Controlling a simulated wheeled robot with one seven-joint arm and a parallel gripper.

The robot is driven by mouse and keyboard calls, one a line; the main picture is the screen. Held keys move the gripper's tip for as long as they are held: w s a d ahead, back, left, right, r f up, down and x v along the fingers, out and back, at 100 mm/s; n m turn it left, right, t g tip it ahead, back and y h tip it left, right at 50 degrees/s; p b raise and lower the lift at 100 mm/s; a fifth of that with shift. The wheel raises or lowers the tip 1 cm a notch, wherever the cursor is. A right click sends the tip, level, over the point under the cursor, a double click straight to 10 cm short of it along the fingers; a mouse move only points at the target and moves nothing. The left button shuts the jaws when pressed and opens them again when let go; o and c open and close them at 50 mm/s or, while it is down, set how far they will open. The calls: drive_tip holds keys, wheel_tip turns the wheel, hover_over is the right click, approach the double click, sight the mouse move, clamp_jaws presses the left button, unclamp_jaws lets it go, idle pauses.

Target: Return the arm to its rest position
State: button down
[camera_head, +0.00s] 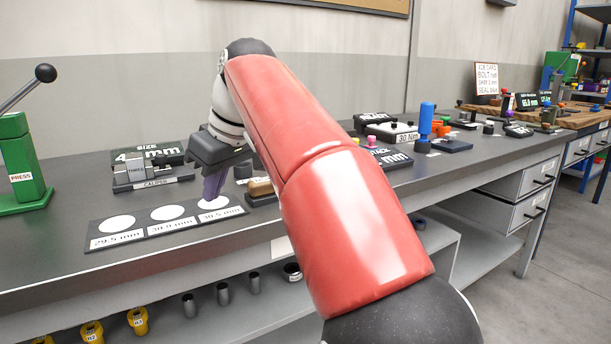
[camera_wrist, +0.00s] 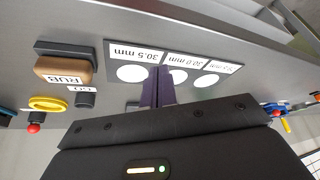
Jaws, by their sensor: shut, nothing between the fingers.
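My gripper (camera_head: 212,196) hangs at the end of my red arm, fingers down, over the right end of the dark size board (camera_head: 150,236) on the bench. Its purple fingers are together with nothing between them; they also show in the wrist view (camera_wrist: 158,90). The board carries white discs labelled 29.5, 30.0 and 30.5 mm. The fingers partly cover the 30.5 mm disc in the head view. I cannot tell whether the fingertips touch the board. My arm is stretched out over the bench, and its red links hide part of the bench.
A caliper stand (camera_head: 150,172) is behind the board, and a green press (camera_head: 22,165) is at the left. A brown rub block (camera_wrist: 63,70) is beside the board. A blue-handled tool (camera_head: 426,118) is farther right. Yellow pieces (camera_head: 138,320) and grey cylinders are on the lower shelf.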

drive_tip(key=s+d+f+m+t, duration=0.1)
drive_tip(key=s+d+f+m, duration=0.1)
drive_tip(key=d, duration=0.5)
drive_tip(key=s+d+f+m, duration=0.2)
drive_tip(key=d+m, duration=0.1)
drive_tip(key=d, duration=0.4)
drive_tip(key=s+d+f+m+t, duration=0.1)
drive_tip(key=s+d+f+m, duration=0.1)
drive_tip(key=d, duration=0.5)
drive_tip(key=s+d+f+m+h, duration=0.2)
drive_tip(key=s+d+f, duration=0.2)
drive_tip(key=s+f, duration=0.3)
drive_tip(key=s+d+f+m+t+h, duration=0.1)
drive_tip(key=s+d+f+m+h, duration=0.1)
drive_tip(key=s+d+f, duration=0.3)
drive_tip(key=s+f+m, duration=0.1)
drive_tip(key=s+f, duration=0.2)
drive_tip(key=f, duration=0.2)
drive_tip(key=shift+d+h, duration=0.25)
drive_tip(key=shift+h, duration=0.05)
drive_tip(key=c, duration=2.2)
unclamp_jaws()
